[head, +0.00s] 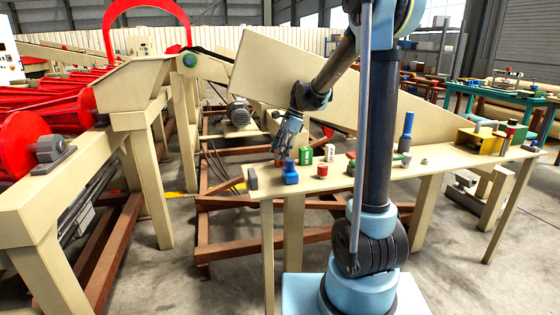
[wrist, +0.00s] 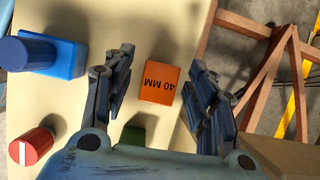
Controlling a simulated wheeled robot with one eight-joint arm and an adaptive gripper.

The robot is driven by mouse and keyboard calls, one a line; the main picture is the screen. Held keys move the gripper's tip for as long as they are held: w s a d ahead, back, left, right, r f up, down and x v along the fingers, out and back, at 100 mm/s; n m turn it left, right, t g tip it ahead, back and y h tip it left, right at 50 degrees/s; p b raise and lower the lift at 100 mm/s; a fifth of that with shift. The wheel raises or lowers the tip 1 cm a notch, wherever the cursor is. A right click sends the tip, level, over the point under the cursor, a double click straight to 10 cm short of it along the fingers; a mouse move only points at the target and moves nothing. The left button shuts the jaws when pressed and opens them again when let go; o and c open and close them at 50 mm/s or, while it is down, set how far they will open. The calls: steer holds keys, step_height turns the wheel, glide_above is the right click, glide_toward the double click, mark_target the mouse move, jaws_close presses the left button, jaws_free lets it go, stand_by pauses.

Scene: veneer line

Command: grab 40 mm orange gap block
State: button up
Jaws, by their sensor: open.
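The orange gap block (wrist: 159,82), marked "40 MM", lies on the beige table (wrist: 172,22) in the wrist view, its lettering upside down. My gripper (wrist: 163,85) is open, with one finger to the left of the block and one to the right. Both fingers appear apart from the block. In the head view my gripper (head: 281,150) is low over the left part of the table, and the orange block is mostly hidden by it.
A blue piece (wrist: 45,55) and a red cylinder (wrist: 31,147) stand left of my gripper in the wrist view. A green block (head: 306,155) stands close by. A tall blue-topped piece (head: 406,132) and a yellow holder (head: 480,140) are farther right. The table edge is close to the right finger.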

jaws_close()
steer(key=shift+r, duration=0.15)
